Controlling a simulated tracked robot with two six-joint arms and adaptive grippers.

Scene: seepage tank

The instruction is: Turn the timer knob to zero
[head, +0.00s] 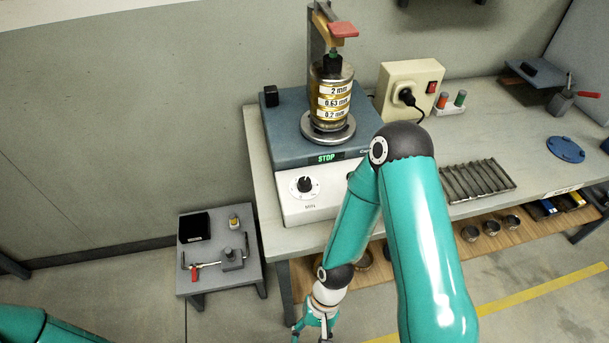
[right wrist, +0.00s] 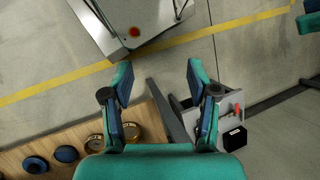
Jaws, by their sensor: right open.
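The timer knob (head: 304,184) is a small black dial with a white mark on the white front panel of the sieve shaker (head: 285,125). The mark's exact setting is too small to read. The shaker's green display (head: 326,157) reads STOP. My right gripper (head: 318,328) hangs low in front of the bench, below and apart from the knob. In the right wrist view its two fingers (right wrist: 158,85) are spread with nothing between them. The knob is not in that view. My left gripper is out of view.
A sieve stack (head: 331,97) stands clamped on the shaker. A switch box with a plug (head: 410,85) and a slotted rack (head: 477,180) are on the bench (head: 400,190). A small side table (head: 215,275) with tools stands left. Sieves (head: 491,226) lie on the lower shelf.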

